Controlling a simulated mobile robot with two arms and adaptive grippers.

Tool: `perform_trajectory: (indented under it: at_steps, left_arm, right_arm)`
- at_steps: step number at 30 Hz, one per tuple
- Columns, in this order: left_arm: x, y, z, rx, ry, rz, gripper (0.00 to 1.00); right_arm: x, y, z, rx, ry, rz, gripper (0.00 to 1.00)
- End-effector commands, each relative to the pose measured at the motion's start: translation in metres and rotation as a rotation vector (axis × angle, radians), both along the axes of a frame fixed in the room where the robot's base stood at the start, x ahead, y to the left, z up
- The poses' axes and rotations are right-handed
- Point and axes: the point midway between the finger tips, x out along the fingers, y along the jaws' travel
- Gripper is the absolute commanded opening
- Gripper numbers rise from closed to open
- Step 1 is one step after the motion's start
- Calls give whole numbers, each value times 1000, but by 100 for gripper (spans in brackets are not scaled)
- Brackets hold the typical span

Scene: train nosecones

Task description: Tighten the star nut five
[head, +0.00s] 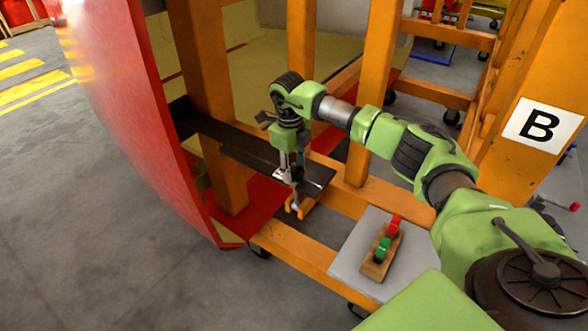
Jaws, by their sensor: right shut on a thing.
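My right gripper (285,175) points down at the end of a dark metal beam (240,148) that runs from the red nosecone (125,105) into the orange frame. Its fingers are shut on a small part at the beam. The part is mostly hidden by the fingers, and I cannot make out a star shape or a number on it. A small orange hooked piece (295,210) shows just below the fingertips. My left gripper is out of view.
Orange posts and rails (376,90) stand close around my right arm. A white "B" sign (542,125) is on the right post.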

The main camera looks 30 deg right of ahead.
Motion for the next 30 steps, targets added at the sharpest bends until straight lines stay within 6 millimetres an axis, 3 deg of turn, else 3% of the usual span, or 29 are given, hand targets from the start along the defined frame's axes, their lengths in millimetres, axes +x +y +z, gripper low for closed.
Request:
perform_trajectory:
  at_steps: [30]
  left_arm:
    - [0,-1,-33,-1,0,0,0]
  right_arm:
    - [1,0,0,36,-82,-896,13]
